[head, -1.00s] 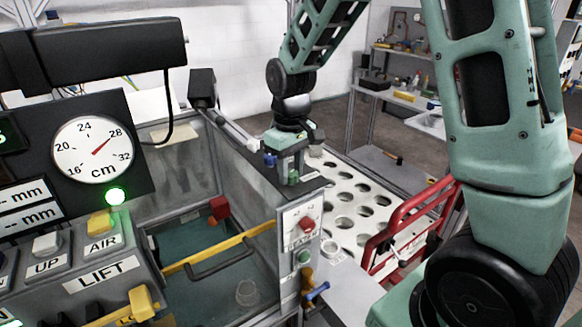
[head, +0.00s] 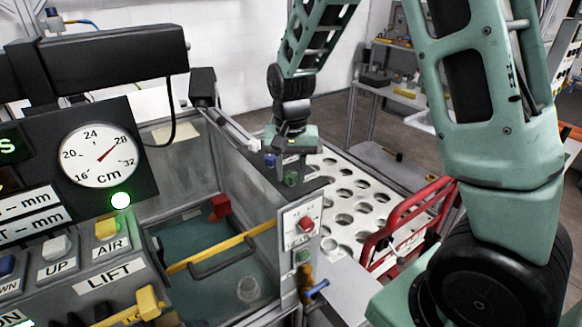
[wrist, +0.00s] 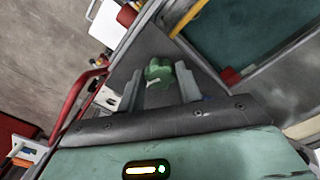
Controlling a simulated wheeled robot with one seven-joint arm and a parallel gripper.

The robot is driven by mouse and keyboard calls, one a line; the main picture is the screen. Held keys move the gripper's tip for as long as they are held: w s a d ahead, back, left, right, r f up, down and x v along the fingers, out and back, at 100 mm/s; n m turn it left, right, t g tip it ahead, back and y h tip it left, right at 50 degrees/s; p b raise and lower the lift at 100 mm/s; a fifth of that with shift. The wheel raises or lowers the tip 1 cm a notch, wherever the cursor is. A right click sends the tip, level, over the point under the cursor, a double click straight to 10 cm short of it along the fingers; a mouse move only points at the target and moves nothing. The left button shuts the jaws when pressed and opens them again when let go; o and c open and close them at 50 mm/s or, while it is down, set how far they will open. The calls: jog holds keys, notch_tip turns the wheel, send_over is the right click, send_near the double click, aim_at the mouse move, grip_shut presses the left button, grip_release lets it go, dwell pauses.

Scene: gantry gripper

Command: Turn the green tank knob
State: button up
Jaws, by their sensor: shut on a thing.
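The green tank knob (head: 291,179) sits on the grey top ledge at the tank's right corner. In the wrist view the lobed green knob (wrist: 158,72) lies between the two grey fingers, with a pale mark on it. My gripper (head: 290,168) points down over the ledge, shut on this knob. In the wrist view, my gripper (wrist: 160,85) has one finger on each side of the knob. The fingers partly hide the knob in the head view.
A blue knob (head: 269,160) stands close to the left of my gripper. A panel with a red button (head: 305,224) is below the ledge. The open tank has a yellow bar (head: 220,247) across it. A white plate with holes (head: 345,207) and a red rail (head: 405,215) lie to the right.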

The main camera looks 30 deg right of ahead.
aim_at(291, 174)
jog(key=shift+r+m, duration=0.1)
jog(key=shift+m, duration=0.5)
jog(key=o, duration=1)
notch_tip(291, 174, up, 17)
jog(key=shift+r+b, duration=0.2)
jog(key=shift+b, duration=1)
